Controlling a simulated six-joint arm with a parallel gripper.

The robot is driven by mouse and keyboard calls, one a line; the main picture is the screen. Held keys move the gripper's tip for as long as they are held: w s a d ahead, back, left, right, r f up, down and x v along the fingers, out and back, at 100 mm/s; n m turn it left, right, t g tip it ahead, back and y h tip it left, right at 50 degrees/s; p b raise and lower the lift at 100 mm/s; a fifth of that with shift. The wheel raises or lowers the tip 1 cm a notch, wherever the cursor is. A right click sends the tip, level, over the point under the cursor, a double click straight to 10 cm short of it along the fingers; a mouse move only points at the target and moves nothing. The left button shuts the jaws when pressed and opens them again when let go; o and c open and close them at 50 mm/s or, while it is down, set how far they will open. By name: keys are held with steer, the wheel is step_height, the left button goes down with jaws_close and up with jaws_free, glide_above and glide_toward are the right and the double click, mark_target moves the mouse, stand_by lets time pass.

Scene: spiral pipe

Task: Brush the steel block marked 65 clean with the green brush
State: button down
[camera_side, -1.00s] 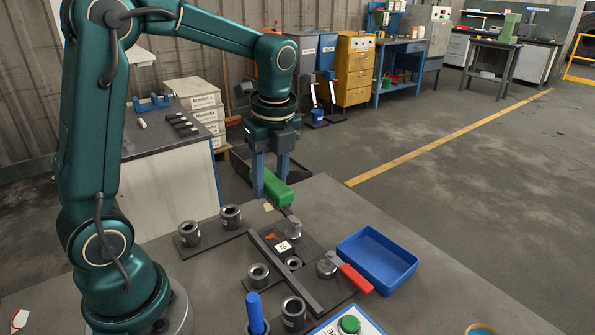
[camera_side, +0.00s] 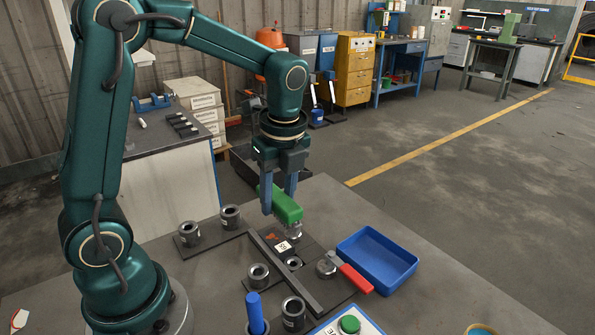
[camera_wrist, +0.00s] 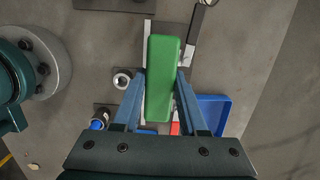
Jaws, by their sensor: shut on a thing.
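The green brush (camera_side: 284,203) is held between the two blue fingers of my gripper (camera_side: 279,198), which is shut on it. In the wrist view the brush (camera_wrist: 161,80) lies lengthwise between the fingers of my gripper (camera_wrist: 159,100) and hides much of what is below. The steel block marked 65 (camera_side: 283,246) is on the dark plate, with a white label and a rust-coloured patch beside the label. The brush is above the block's far end, close to a small metal cylinder there. I cannot tell whether the brush touches the block.
A blue tray (camera_side: 376,260) is to the right, with a red-handled item (camera_side: 355,279) in front of it. Several dark ring-shaped parts (camera_side: 230,217) stand around the plate. A dark bar (camera_side: 284,272) runs along the block's left side.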

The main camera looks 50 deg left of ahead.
mark_target(281, 245)
steer(key=shift+d+r, duration=0.2)
steer(key=shift+d, duration=0.15)
steer(key=shift+f, duration=3.9)
steer(key=shift+a, duration=0.3)
steer(key=shift+a+f, duration=0.25)
steer(key=shift+a, duration=2.45)
steer(key=shift+d, duration=3.1)
steer(key=shift+a+r, duration=0.1)
steer(key=shift+r, duration=4.1)
